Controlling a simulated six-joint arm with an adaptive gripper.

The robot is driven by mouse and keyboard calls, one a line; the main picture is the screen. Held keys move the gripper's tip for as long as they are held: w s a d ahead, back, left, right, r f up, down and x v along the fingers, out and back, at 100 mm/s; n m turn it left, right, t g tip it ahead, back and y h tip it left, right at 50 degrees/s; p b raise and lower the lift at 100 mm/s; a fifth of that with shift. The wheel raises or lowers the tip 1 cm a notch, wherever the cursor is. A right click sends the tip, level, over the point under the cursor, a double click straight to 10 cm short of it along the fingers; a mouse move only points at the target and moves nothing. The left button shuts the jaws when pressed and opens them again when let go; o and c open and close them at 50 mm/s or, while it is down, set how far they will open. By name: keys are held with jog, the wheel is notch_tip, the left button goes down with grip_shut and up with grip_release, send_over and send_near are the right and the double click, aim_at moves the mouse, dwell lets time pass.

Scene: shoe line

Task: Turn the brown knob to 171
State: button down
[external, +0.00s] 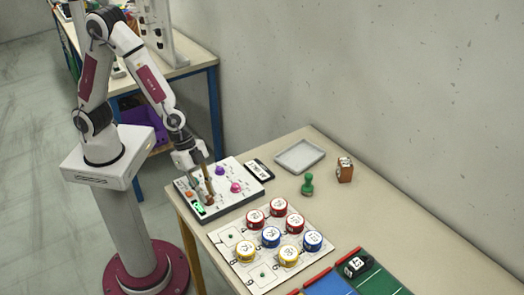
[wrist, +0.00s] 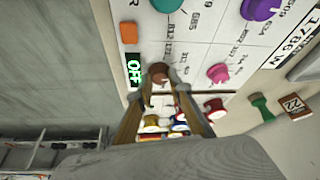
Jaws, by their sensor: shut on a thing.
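The white control panel (external: 228,201) lies flat near the left end of the table. In the wrist view the brown knob (wrist: 158,70) sits between the tips of my gripper (wrist: 163,82), which is shut on it. The external view shows my gripper (external: 207,187) reaching down onto the panel, its fingers partly hiding the knob. A green display (wrist: 134,68) beside the knob reads OFF; it also glows in the external view (external: 199,208). Printed numbers surround the knob, too small and partly turned to read surely. The knob's pointer direction is unclear.
Other panel controls are close by: a pink knob (wrist: 218,72), a purple knob (wrist: 260,9), a teal knob (wrist: 166,5) and an orange button (wrist: 128,32). A board with several coloured round pieces (external: 245,270), a grey tray (external: 299,155) and a green stamp (external: 307,184) stand farther right.

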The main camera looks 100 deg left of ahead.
dwell(0.3)
jog(key=c, duration=1.8)
grip_release()
jog(key=shift+c, duration=0.2)
jog(key=shift+r, duration=0.2)
jog(key=v, duration=1.1)
jog(key=shift+s+r, duration=0.25)
